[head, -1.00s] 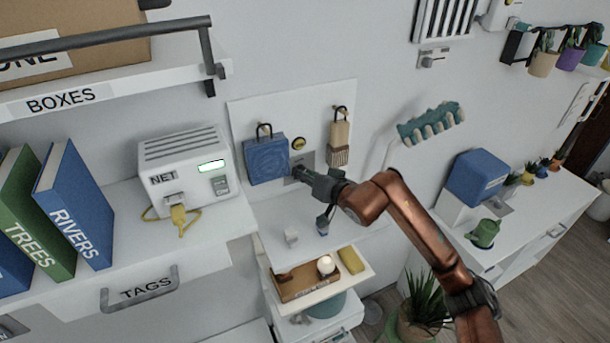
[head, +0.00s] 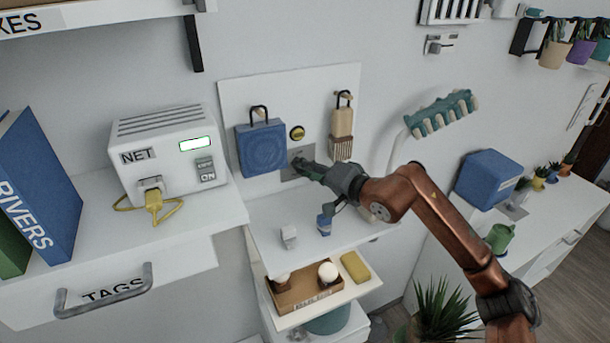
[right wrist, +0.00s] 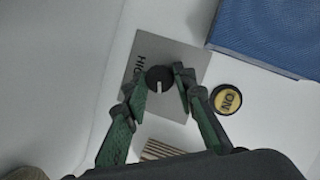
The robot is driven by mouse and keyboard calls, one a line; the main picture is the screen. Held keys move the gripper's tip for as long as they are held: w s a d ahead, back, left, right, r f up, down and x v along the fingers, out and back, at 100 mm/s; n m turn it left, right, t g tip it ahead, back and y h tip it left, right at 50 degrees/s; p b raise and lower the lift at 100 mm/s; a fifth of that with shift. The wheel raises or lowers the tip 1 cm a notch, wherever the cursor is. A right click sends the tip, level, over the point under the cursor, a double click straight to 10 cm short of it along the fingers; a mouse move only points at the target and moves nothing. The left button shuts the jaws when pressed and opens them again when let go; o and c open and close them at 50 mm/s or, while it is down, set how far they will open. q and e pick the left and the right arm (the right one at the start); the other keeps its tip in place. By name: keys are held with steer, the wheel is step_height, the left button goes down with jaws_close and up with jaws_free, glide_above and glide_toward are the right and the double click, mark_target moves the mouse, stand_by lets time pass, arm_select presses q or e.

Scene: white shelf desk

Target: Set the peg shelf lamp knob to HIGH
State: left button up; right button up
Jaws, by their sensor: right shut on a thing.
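The lamp knob (right wrist: 158,78) is round and black with a white pointer line, on a grey plate (right wrist: 190,62) printed with "HIGH" (right wrist: 138,66). In the right wrist view the pointer points down the picture, while "HIGH" lies at the plate's left. My right gripper (right wrist: 160,82) has its green fingers on either side of the knob, shut on it. In the head view the right gripper (head: 302,166) reaches the plate (head: 290,175) on the white back panel and hides the knob. My left gripper is not in view.
A blue pouch (head: 262,148) and a brush (head: 341,125) hang on either side of the plate, with a yellow button (head: 297,133) above. Below are a small white item (head: 289,237) and a blue one (head: 324,225). The NET box (head: 165,150) stands left; a teal lamp head (head: 440,112) is right.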

stand_by(0.5)
steer(key=o, duration=1.1)
steer(key=shift+o, duration=0.2)
steer(key=v, duration=1.2)
steer(key=shift+d, duration=0.15)
steer(key=shift+w+f, duration=0.1)
